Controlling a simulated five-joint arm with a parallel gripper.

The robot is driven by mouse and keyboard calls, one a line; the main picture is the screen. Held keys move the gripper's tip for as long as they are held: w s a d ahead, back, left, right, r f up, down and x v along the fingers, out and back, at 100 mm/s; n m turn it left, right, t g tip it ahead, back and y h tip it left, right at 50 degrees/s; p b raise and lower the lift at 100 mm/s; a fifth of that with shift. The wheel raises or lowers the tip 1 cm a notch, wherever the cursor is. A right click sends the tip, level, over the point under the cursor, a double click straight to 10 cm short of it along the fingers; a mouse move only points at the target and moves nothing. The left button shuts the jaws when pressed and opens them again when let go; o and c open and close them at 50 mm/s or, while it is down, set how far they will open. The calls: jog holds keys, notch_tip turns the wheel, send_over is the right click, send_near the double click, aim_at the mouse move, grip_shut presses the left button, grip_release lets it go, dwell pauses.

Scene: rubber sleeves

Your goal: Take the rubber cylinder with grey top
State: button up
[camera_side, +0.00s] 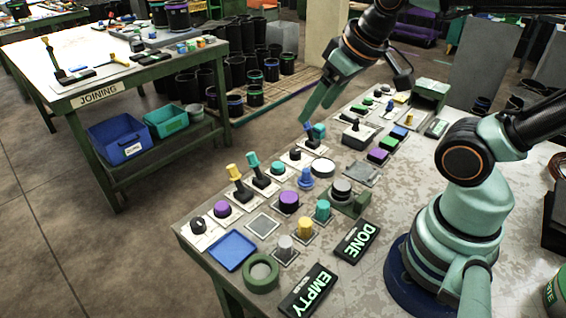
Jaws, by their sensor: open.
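A short dark cylinder with a grey top (342,187) sits at the mid-right of the fixtures on the table, beside a green block. A smaller pale grey cylinder (285,244) stands on a square plate nearer the front. I cannot tell for certain which of the two is the rubber one. My gripper (314,104) is open, above the far edge of the table, pointing down and left. It is apart from both cylinders, and nothing shows between its fingers.
Yellow (304,227), teal (323,210) and purple (289,201) cylinders stand close by. Upright levers (235,176) line the left edge. A blue tray (231,250), a green ring (261,272), and EMPTY (309,290) and DONE (357,243) signs lie in front.

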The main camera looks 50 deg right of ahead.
jog(key=d+f+m+g, duration=0.2)
jog(key=d+f+m, duration=0.1)
jog(key=f+m, duration=0.3)
jog(key=m+g, duration=0.4)
jog(key=m, duration=0.8)
send_over(342, 185)
notch_tip(342, 185, down, 4)
jog(key=f, duration=0.4)
jog(key=a+f, duration=0.1)
jog(key=f, duration=0.2)
jog(key=shift+s, duration=0.1)
jog(key=shift+d+f, duration=0.2)
jog(key=shift+f, duration=1.15)
jog(key=shift+d+f, duration=0.2)
jog(key=shift+f, duration=1.15)
grip_shut()
jog(key=shift+r, duration=0.15)
